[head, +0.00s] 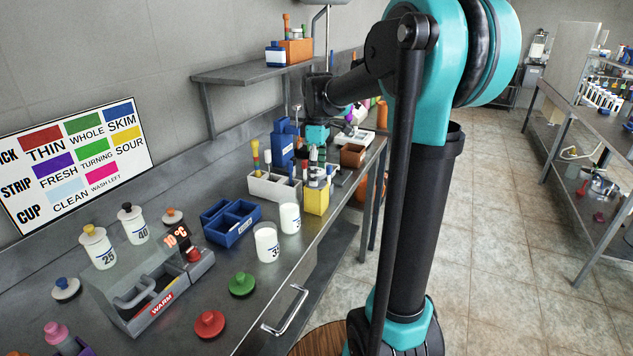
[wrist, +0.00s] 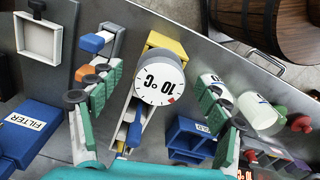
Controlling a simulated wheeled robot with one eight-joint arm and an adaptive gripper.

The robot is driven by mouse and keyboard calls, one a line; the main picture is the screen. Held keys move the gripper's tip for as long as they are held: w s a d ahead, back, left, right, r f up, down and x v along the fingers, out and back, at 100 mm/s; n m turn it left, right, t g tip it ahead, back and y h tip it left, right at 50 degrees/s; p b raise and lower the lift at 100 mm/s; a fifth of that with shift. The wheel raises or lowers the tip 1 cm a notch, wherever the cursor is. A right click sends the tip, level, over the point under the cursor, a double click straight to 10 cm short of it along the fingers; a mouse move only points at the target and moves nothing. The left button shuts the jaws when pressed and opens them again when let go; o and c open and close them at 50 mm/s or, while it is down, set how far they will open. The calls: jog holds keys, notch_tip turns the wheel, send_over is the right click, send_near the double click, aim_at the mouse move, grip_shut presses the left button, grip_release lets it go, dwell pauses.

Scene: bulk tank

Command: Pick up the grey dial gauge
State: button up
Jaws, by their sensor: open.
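The dial gauge (wrist: 160,78) shows in the wrist view as a round pale face marked 10 °C with black ticks and a small red mark. It sits over a yellow and white holder, seen in the head view as a yellow box (head: 316,201). My gripper (wrist: 159,76) is open, with a green-padded finger on either side of the dial; I see no clear contact. In the head view my gripper (head: 318,150) is above the bench near the yellow box, and small items there partly hide its fingertips and the gauge.
A white rack (head: 273,188) with coloured sticks stands close left of the yellow box. A blue divided bin (head: 232,221) and white cups (head: 267,244) are nearer. A blue FILTER box (wrist: 28,130) and a barrel (wrist: 268,25) show in the wrist view.

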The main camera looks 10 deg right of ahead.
jog(key=shift+f, duration=0.8)
jog(key=shift+c, duration=0.2)
jog(key=c, duration=1.3)
jog(key=shift+r, duration=0.1)
